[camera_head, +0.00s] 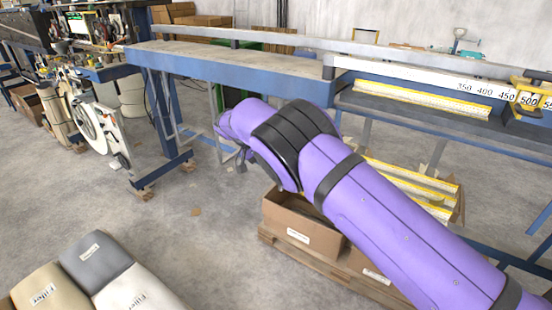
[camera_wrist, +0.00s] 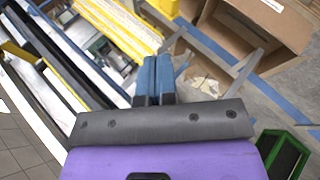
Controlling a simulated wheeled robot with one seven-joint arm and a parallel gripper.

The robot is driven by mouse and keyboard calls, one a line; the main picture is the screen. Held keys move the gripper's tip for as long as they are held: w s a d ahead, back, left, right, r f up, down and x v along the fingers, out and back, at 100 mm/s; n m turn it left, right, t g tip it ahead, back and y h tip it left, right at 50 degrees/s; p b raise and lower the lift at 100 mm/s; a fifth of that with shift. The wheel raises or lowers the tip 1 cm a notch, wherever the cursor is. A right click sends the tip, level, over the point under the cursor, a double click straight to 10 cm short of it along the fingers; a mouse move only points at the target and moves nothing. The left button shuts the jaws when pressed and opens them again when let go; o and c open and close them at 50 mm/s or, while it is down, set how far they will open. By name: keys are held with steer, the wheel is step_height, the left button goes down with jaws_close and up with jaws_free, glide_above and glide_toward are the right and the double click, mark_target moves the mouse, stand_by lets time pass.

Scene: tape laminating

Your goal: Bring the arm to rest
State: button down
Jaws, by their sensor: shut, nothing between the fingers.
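My purple arm crosses the head view from the lower right to the middle, bent at a black joint. My gripper is at the far end of the arm in the head view, around (camera_head: 241,160), small and partly hidden by the arm. In the wrist view my gripper (camera_wrist: 155,80) shows two blue fingers side by side, shut with nothing between them. The gripper is in the air in front of the long blue workbench (camera_head: 235,69) and touches nothing that I can see.
Cardboard boxes (camera_head: 297,226) stand on a wooden pallet under the arm. Yellow-edged strips (camera_head: 420,92) lie on the bench at right. Filler bags (camera_head: 95,262) sit at the lower left. A green crate (camera_wrist: 283,155) shows in the wrist view.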

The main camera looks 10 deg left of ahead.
steer(key=w+d+r+g+y, duration=0.15)
steer(key=d+r+y, duration=0.35)
steer(key=d+r, duration=1.7)
steer(key=s+d+r+m+y, duration=0.1)
steer(key=s+d+r, duration=0.2)
steer(key=d+r, duration=0.15)
steer(key=s+d+r+y, duration=0.1)
steer(key=s+d+r, duration=0.2)
steer(key=d, duration=0.2)
steer(key=s+d+r+t+y, duration=0.1)
steer(key=s+d+r, duration=0.2)
steer(key=s+d, duration=0.4)
steer(key=s+d+r+t+y, duration=0.1)
steer(key=s+d+r, duration=0.3)
steer(key=s, duration=0.5)
steer(key=s+d+f+t, duration=0.1)
steer(key=s+d+f, duration=0.1)
steer(key=s, duration=0.7)
steer(key=s+d+f+n+t, duration=0.1)
steer(key=s+d+f+t, duration=0.1)
steer(key=s, duration=0.8)
steer(key=shift+d+f, duration=0.8)
steer(key=shift+d, duration=0.05)
steer(key=shift+w, duration=0.15)
